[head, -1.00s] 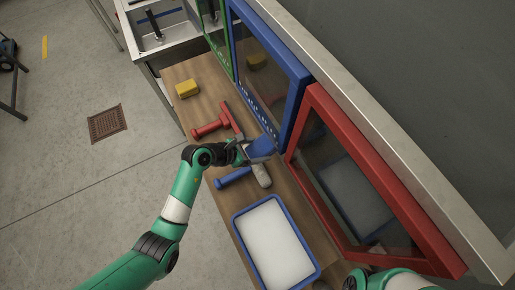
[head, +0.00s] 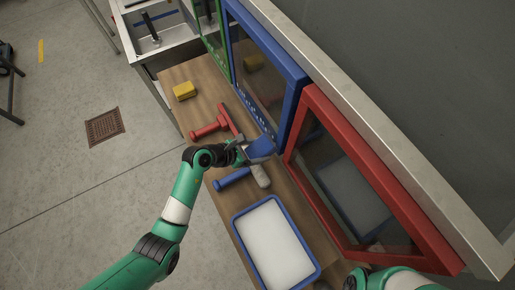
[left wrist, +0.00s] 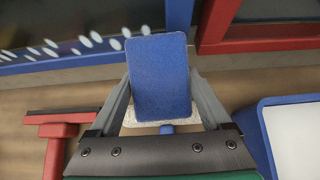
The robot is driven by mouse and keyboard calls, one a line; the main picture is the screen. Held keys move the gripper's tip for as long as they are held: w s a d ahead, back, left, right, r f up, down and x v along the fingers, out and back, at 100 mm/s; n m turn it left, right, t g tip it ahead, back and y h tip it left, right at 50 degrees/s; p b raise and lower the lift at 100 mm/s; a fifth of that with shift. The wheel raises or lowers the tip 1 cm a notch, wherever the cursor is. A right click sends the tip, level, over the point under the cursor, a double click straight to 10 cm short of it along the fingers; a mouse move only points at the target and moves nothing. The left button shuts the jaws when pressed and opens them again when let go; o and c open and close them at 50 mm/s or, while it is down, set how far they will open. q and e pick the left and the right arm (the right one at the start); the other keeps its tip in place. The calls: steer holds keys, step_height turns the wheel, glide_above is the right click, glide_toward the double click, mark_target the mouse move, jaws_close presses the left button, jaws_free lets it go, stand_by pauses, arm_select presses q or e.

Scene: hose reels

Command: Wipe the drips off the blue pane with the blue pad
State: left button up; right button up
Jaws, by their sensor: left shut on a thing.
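My left gripper (head: 250,150) is shut on the blue pad (head: 260,147). In the left wrist view the pad (left wrist: 158,75) stands out between the two fingers. The blue-framed pane (head: 258,75) stands upright at the back of the bench. A row of white drips (head: 255,108) runs along its lower edge; the drips also show in the left wrist view (left wrist: 84,41), left of the pad's top edge. The pad is close to the pane's lower right corner; I cannot tell whether it touches. My right gripper is out of view.
A red squeegee (head: 210,129), a yellow sponge (head: 184,91) and a blue-handled washer (head: 231,179) with a pale head lie on the bench near my left gripper. A blue tray (head: 239,243) is in front. A red-framed pane (head: 318,96) and a green-framed one (head: 223,68) flank the blue one.

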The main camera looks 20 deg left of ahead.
mark_target(253, 142)
arm_select(q)
steer(key=shift+w+a, duration=0.1)
stand_by(0.4)
steer(key=shift+w+a+b, duration=0.25)
steer(key=shift+w+a, duration=0.25)
steer(key=shift+a, duration=0.2)
steer(key=shift+w+a+b, duration=0.2)
steer(key=shift+w+a, duration=0.25)
steer(key=shift+a, duration=0.2)
steer(key=shift+w+a+b, duration=0.9)
steer(key=shift+w+a, duration=0.15)
steer(key=shift+a, duration=0.3)
steer(key=w+a+b, duration=0.2)
steer(key=a, duration=0.1)
steer(key=shift+w+a+b, duration=1)
steer(key=shift+a+b, duration=0.3)
steer(key=shift+b, duration=0.45)
